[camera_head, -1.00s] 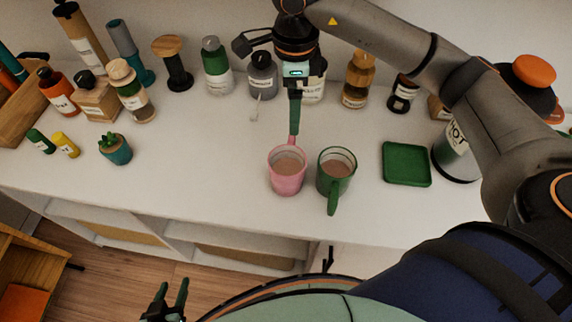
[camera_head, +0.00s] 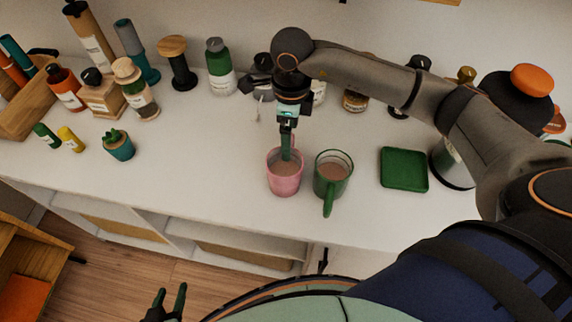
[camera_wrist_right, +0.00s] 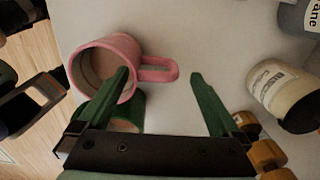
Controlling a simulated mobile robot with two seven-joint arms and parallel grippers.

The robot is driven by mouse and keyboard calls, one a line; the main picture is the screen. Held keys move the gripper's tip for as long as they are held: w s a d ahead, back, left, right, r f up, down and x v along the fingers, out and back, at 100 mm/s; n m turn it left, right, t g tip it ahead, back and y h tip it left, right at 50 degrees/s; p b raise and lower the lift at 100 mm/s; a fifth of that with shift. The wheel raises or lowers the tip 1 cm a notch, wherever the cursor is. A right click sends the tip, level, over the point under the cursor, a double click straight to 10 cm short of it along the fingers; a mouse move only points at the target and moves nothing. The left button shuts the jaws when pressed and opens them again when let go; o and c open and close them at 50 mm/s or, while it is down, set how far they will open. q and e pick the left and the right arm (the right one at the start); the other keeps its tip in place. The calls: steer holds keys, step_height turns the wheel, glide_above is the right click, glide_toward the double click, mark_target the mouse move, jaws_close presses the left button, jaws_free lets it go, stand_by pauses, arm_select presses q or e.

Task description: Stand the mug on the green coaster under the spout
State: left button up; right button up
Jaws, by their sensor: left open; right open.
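A pink mug (camera_head: 284,187) with brown inside stands upright on the white counter. A green mug (camera_head: 331,187), handle toward me, stands just right of it. A square green coaster (camera_head: 404,170) lies empty further right. A dispenser with an orange knob (camera_head: 532,79) is beside it, mostly behind my right arm; I cannot see its spout. My right gripper (camera_head: 288,146) is open at the pink mug's far side. In the right wrist view its fingers (camera_wrist_right: 160,76) stand either side of the pink mug's handle (camera_wrist_right: 160,69), with gaps. My left gripper (camera_head: 170,292) is open and empty, low at bottom left.
Bottles and jars line the back of the counter, including a green and white bottle (camera_head: 219,68) and a black spool stand (camera_head: 177,65). A small potted succulent (camera_head: 118,146) stands left. The counter between it and the pink mug is clear.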

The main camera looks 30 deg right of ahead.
mark_target(287, 163)
step_height(287, 163, down, 4)
steer(key=shift+f, duration=0.2)
steer(key=shift+c, duration=0.2)
jaws_close()
stand_by(0.6)
steer(key=shift+r, duration=0.1)
